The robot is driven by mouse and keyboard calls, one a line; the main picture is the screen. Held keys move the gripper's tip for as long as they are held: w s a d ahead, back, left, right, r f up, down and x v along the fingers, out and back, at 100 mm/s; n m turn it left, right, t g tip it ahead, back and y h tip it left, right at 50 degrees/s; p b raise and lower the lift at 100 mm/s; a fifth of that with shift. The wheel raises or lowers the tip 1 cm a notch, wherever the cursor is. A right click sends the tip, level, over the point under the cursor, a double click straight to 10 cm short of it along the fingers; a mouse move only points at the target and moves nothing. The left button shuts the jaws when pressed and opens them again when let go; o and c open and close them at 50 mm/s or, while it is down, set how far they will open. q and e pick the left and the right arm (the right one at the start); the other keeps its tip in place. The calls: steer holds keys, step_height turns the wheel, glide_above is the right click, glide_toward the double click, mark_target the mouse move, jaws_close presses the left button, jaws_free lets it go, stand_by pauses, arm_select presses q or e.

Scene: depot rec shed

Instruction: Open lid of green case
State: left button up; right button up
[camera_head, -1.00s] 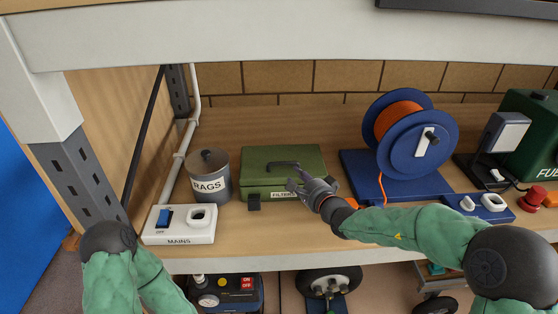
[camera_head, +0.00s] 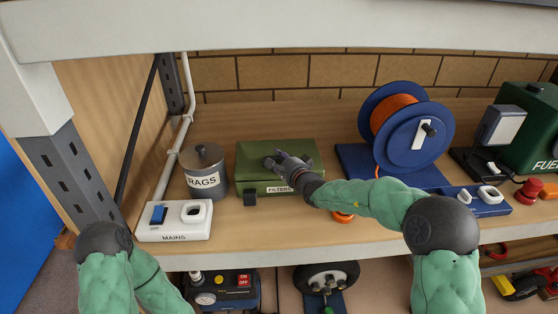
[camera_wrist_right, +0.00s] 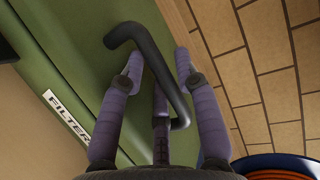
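The green case (camera_head: 302,151) with a FILTERS label stands on the shelf, and its lid looks shut. A black latch (camera_head: 250,198) shows at its front left. My right gripper (camera_head: 276,161) is over the lid and hides most of the handle in the head view. In the right wrist view, the black bar handle (camera_wrist_right: 150,52) lies between the spread fingers of my right gripper (camera_wrist_right: 158,60). My left gripper is out of the picture; only my left arm shows at the lower left.
A grey RAGS tin (camera_head: 203,172) stands close left of the case, with a white MAINS switch box (camera_head: 174,222) in front. A blue reel (camera_head: 405,145) with orange hose stands to the right. A shelf beam (camera_head: 280,30) crosses above.

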jaws_close()
